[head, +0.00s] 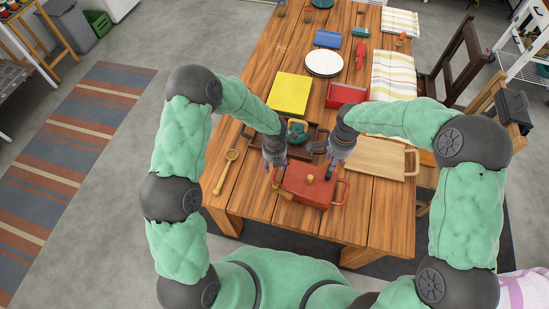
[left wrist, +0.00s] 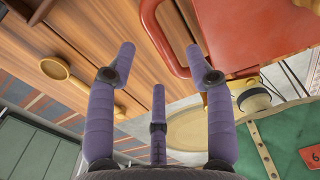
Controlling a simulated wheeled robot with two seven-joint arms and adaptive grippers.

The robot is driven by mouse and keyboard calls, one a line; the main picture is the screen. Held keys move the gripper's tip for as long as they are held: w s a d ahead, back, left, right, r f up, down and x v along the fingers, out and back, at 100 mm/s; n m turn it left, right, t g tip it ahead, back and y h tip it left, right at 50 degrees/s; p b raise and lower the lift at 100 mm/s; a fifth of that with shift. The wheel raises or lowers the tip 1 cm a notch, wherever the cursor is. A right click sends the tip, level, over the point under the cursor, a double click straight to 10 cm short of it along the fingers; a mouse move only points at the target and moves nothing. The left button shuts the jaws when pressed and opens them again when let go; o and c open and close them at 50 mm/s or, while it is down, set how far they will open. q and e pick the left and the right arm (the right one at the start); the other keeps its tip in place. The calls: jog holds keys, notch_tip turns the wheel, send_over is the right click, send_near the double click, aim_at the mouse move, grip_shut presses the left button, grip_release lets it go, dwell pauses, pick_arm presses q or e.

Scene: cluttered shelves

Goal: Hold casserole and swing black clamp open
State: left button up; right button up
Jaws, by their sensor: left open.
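The red casserole (head: 312,187) sits near the table's front edge, with a lid, a tan knob and side handles. In the left wrist view it fills the upper right (left wrist: 255,35), its left handle facing my fingers. My left gripper (head: 274,170) is open and empty at the casserole's left back side; its purple fingers are spread in the left wrist view (left wrist: 160,62). My right gripper (head: 331,174) is over the casserole's right back edge; contact and opening are unclear. I cannot clearly make out the black clamp; a small dark part (left wrist: 241,85) shows below the casserole in the left wrist view.
A brown tray (head: 318,136) with a teal pot (head: 297,132) lies behind the casserole. A wooden board (head: 376,160) is to the right and a wooden spoon (head: 225,170) to the left. A yellow item (head: 289,94) and white plate (head: 324,63) lie farther back.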

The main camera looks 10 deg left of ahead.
aim_at(275, 170)
pick_arm(q)
jog(key=shift+f, duration=2.75)
grip_shut()
